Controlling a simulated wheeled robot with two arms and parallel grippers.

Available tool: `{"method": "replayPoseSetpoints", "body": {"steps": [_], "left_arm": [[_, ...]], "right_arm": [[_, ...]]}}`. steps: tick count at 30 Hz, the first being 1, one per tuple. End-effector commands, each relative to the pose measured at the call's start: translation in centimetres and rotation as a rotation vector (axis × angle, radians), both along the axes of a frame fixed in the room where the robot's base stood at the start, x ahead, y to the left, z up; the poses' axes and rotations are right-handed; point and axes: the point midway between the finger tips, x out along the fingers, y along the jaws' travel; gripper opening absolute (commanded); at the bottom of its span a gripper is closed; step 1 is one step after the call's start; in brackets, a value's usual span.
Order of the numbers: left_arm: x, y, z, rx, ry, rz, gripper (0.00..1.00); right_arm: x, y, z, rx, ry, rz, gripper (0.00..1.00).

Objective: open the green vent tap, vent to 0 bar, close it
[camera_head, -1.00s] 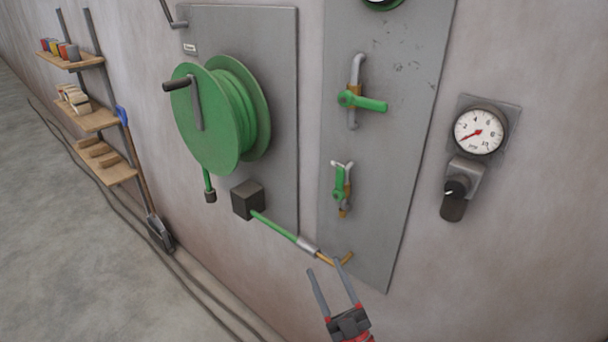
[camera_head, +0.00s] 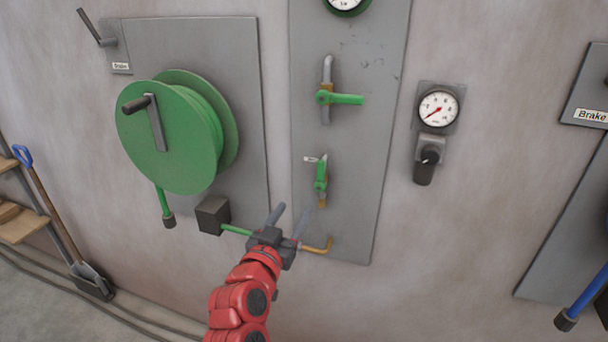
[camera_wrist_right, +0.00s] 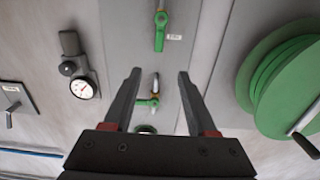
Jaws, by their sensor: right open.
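Two green taps are on a grey wall panel. The upper green tap (camera_head: 340,99) has its handle crosswise to its pipe; it also shows in the right wrist view (camera_wrist_right: 147,102). The lower green tap (camera_head: 321,178) has its handle along its pipe and a small white tag beside it; it also shows in the right wrist view (camera_wrist_right: 160,32). I cannot read which is the vent tap. A green-rimmed gauge (camera_head: 347,4) is cut off at the top, its reading hidden. My right gripper (camera_head: 291,213) is open and empty, below the lower tap. My left gripper is out of view.
A green hose reel (camera_head: 168,140) is left of the panel, with a dark block (camera_head: 213,214) below it. A round gauge (camera_head: 438,108) with a black knob (camera_head: 430,156) is to the right. A brass bent pipe (camera_head: 318,247) is close to my right gripper.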

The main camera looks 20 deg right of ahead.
Motion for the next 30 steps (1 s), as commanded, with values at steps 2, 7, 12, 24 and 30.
{"method": "replayPoseSetpoints", "body": {"steps": [2,7,12,24,30], "left_arm": [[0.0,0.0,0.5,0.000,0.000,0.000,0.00],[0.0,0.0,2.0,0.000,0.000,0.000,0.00],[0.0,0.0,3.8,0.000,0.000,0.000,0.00],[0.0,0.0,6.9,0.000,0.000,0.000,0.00],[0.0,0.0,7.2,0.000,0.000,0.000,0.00]], "right_arm": [[0.5,-0.5,0.2,0.002,0.001,-0.007,0.57],[3.1,-2.3,0.5,-0.002,0.005,-0.008,0.57],[6.5,-4.6,0.6,-0.001,0.004,-0.007,0.57],[13.1,-8.9,0.4,-0.003,0.002,-0.001,0.57],[14.2,-9.5,0.2,-0.003,-0.001,0.003,0.57]]}}
